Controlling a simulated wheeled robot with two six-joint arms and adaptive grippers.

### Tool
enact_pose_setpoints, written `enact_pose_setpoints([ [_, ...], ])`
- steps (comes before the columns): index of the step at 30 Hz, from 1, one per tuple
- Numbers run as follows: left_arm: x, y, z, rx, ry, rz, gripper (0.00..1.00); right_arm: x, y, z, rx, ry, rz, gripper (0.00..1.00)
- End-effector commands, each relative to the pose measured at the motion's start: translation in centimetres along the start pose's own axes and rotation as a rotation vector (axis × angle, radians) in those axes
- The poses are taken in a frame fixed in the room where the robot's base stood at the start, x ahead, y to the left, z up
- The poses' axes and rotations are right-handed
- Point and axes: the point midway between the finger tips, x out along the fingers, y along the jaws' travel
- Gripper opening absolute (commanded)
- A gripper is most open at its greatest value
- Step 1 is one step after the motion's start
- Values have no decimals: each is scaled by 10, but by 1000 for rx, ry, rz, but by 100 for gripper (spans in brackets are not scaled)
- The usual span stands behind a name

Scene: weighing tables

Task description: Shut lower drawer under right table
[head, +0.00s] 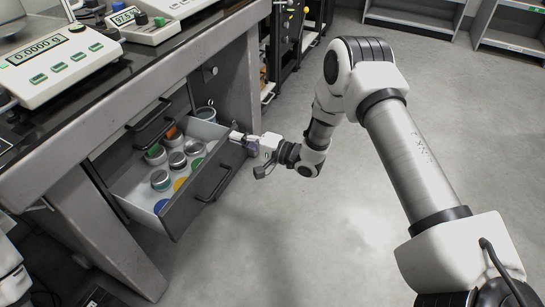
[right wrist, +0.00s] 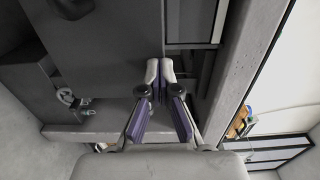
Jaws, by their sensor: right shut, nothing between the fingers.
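The lower drawer (head: 160,222) under the table stands pulled out, with its dark front and bar handle (head: 213,184) facing the floor area. Several round tins and jars (head: 178,160) lie in its light interior. The upper drawer, with its own handle (head: 152,115), looks shut above it. My right gripper (head: 236,137) is shut and empty at the upper right end of the lower drawer's front; I cannot tell whether it touches. In the right wrist view its closed fingers (right wrist: 159,80) point toward a dark grey panel edge. My left gripper is not in view.
The table (head: 172,72) carries a scale (head: 62,62) and a second device (head: 143,22). A thick table leg (head: 108,238) stands left of the drawer. A black rack (head: 288,35) is behind. The floor (head: 290,230) right of the drawer is clear.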

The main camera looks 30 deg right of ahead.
Motion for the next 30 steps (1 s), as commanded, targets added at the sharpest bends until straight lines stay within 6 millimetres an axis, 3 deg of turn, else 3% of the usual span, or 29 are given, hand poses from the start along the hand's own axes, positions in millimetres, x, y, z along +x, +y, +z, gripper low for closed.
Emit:
enact_pose_setpoints([
  [6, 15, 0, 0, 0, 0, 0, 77, 57, 2, 1, -5, -3, -2, 0],
  [15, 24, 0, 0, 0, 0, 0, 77, 107, 1, 0, -2, -1, -1, 0],
  [21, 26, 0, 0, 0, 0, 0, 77, 120, 0, 0, 0, 1, -1, 0],
  [30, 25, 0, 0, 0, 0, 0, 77, 121, 0, 0, 0, 1, 1, 0],
])
